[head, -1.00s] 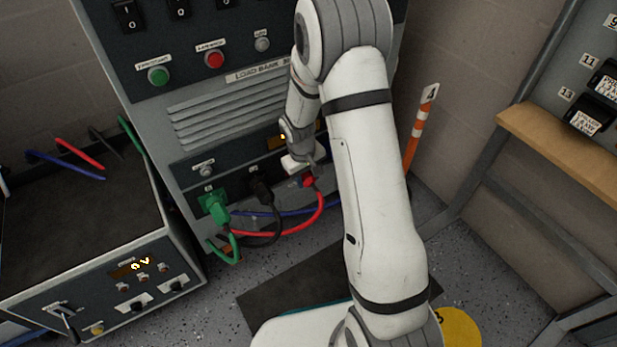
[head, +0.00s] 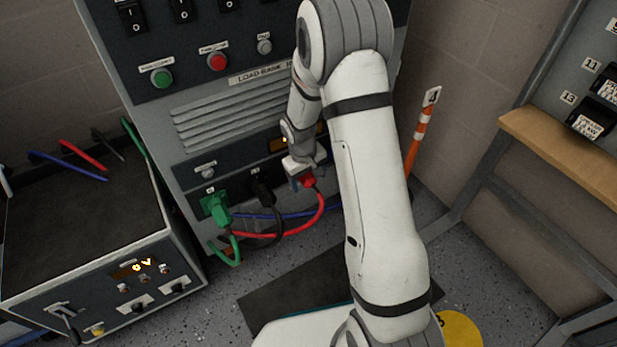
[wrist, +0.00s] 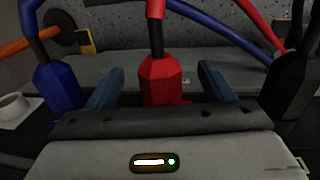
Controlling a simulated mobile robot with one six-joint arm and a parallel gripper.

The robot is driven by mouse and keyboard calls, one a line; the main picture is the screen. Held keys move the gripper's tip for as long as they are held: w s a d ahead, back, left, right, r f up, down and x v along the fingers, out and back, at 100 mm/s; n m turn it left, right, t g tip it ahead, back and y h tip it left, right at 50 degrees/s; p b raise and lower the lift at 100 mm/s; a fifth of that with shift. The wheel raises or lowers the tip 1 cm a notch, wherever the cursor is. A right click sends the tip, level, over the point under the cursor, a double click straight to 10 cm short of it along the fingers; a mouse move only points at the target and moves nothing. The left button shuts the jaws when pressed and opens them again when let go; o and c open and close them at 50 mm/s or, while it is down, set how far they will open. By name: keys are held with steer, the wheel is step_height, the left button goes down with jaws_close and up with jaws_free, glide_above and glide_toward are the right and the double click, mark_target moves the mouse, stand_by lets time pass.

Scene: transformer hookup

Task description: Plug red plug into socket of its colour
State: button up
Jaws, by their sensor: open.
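The red plug (head: 308,181) is at the lower front of the load bank, in line with the black plug and green plug. Its red cable loops down to the left. In the wrist view the red plug (wrist: 166,80) stands between my gripper's two fingers (wrist: 160,88), with a visible gap on each side. My gripper (head: 302,176) is open and holds nothing. The red socket face is hidden behind the plug and gripper, so I cannot tell whether the plug is seated.
The green plug (head: 216,208) and black plug (head: 262,190) are left of the red plug. In the wrist view a blue plug (wrist: 58,88) and the black plug (wrist: 290,88) flank my gripper closely. A meter box (head: 85,262) stands at left. An orange-white post (head: 417,140) stands at right.

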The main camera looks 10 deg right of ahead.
steer(key=shift+r, duration=0.1)
steer(key=shift+s+a+r+p, duration=0.1)
steer(key=shift+a+r+p, duration=0.1)
steer(key=shift+r+p, duration=1.3)
steer(key=shift+a+r+p, duration=0.2)
steer(key=shift+r+p, duration=0.85)
steer(key=shift+r, duration=0.8)
steer(key=s+d+r+m+p, duration=0.1)
steer(key=s+r+p, duration=0.35)
steer(key=r, duration=0.75)
steer(key=s+r+t+p, duration=0.1)
steer(key=s+r+p, duration=0.1)
steer(key=r+p, duration=0.7)
steer(key=s+d+r+m+p, duration=0.1)
steer(key=s+r+p, duration=0.25)
steer(key=r, duration=1.05)
steer(key=s+r+m+t+y+p, duration=0.1)
steer(key=s+r+p, duration=1)
steer(key=s+r, duration=0.3)
step_height(320, 180, up, 3)
steer(key=shift+d+r+m+p, duration=0.2)
steer(key=shift+d+m+p, duration=0.15)
steer(key=shift+d+m, duration=0.05)
steer(key=shift+c, duration=0.3)
